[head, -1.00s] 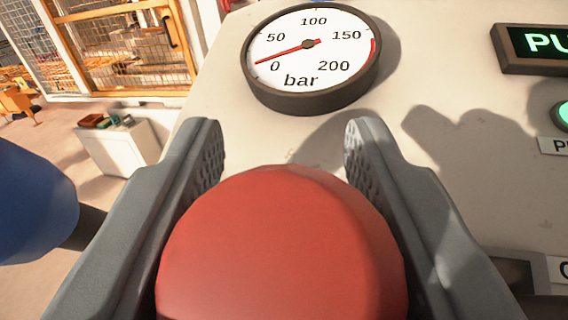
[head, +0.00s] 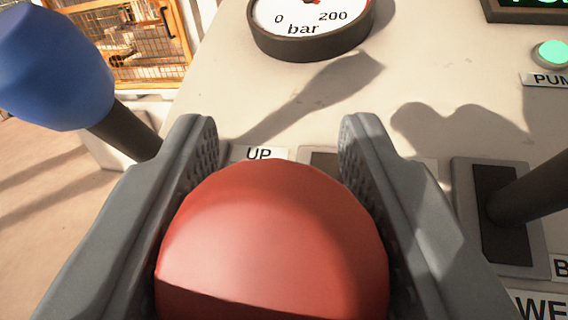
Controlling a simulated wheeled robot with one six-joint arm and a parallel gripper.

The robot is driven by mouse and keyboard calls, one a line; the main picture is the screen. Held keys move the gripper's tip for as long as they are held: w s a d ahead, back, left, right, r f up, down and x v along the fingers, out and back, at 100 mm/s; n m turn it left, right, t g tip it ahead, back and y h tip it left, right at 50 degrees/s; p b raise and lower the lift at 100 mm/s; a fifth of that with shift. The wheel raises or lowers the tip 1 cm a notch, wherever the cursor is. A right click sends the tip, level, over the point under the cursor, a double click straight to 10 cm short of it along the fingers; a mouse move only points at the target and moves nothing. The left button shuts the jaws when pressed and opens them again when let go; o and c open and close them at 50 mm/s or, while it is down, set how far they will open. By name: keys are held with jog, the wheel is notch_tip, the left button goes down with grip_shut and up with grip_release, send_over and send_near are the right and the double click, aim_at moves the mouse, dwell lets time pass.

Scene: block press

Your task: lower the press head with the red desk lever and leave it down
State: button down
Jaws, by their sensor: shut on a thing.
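The red lever knob (head: 270,240) fills the lower middle of the head view. My gripper (head: 277,140) has one grey finger on each side of the knob and is shut on it. A label reading "UP" (head: 259,153) shows on the desk just beyond the knob, beside part of a grey slot plate (head: 320,158). The lever's shaft is hidden below the knob. The press head is not in view.
A blue-knobbed lever (head: 55,70) stands close on the left. Another dark lever (head: 530,195) rises from a slot at the right. A pressure gauge (head: 310,20) and a lit green button (head: 551,54) are on the desk beyond. A yellow mesh fence (head: 135,45) stands behind.

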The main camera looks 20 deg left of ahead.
jog(key=c, duration=1.3)
grip_release()
jog(key=shift+s+r, duration=0.15)
jog(key=shift+r, duration=0.15)
jog(key=o, duration=0.4)
jog(key=shift+s, duration=0.1)
jog(key=shift+a, duration=0.1)
jog(key=shift+f, duration=0.1)
jog(key=shift+v, duration=8.65)
